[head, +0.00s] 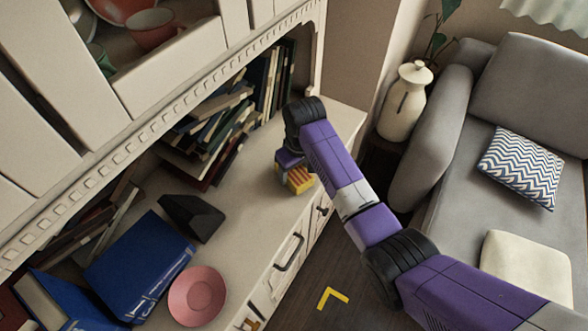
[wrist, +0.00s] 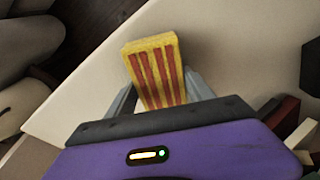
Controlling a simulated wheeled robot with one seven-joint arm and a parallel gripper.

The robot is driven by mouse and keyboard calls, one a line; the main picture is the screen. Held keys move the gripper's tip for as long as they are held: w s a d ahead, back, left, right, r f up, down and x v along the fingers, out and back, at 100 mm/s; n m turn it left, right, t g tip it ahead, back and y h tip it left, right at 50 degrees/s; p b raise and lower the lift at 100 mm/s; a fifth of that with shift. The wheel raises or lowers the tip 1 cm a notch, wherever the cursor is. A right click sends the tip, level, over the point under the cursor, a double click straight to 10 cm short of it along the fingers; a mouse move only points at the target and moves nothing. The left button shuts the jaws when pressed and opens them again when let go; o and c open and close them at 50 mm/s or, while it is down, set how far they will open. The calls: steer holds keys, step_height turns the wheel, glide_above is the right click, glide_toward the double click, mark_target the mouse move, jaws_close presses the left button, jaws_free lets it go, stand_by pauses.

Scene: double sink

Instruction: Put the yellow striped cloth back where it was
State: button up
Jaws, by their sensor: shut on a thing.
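The yellow striped cloth (wrist: 156,72) shows in the wrist view as a yellow block-like piece with red stripes. My gripper (wrist: 160,92) is shut on it, with a grey finger on each side. In the head view the cloth (head: 299,180) is at the end of my arm, over or on the cabinet's pale top near its front edge. My gripper (head: 290,163) is partly hidden there by my own wrist. I cannot tell whether the cloth touches the surface.
The cabinet top (head: 245,215) is clear around the cloth. Stacked books (head: 210,140) stand behind it. A black object (head: 191,216), a blue binder (head: 138,265) and a pink bowl (head: 197,295) are to the left. A white vase (head: 405,103) and grey sofa (head: 450,150) are to the right.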

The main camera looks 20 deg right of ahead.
mark_target(297, 173)
steer(key=shift+f, duration=0.1)
steer(key=o, duration=1.3)
steer(key=r, duration=0.4)
steer(key=s+r, duration=0.1)
steer(key=r, duration=0.3)
steer(key=r+b, duration=0.1)
steer(key=r, duration=0.3)
steer(key=shift+s+d+r, duration=0.1)
steer(key=shift+s+d, duration=0.1)
steer(key=shift+s, duration=0.15)
steer(key=shift+w, duration=0.1)
